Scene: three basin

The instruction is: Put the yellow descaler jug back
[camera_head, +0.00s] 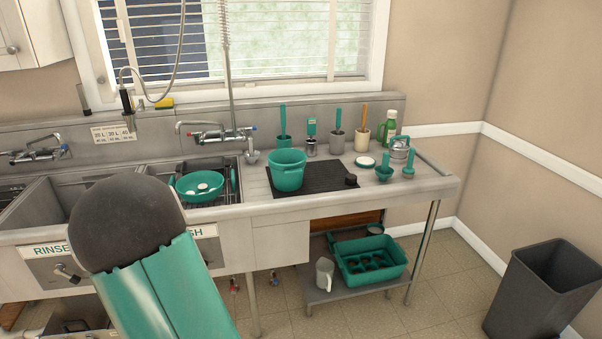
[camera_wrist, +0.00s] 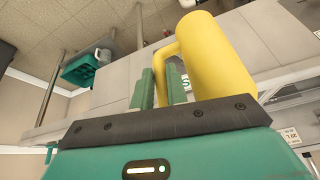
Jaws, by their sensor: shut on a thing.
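The yellow descaler jug (camera_wrist: 215,58) fills the upper right of the wrist view, with a rounded body and a looped handle. My gripper (camera_wrist: 162,78) has green fingers shut on the jug's handle, which runs down between them. The wrist view is tilted, with the counter front behind the jug. In the head view, my arm covers the lower left, and neither the jug nor my gripper shows there.
The steel sink counter (camera_head: 330,205) holds a teal pot (camera_head: 287,172) on a black hob and several utensils. A shelf below carries a teal crate (camera_head: 345,262) and a white jug (camera_head: 324,274). A dark bin (camera_head: 530,300) stands right. Floor between is clear.

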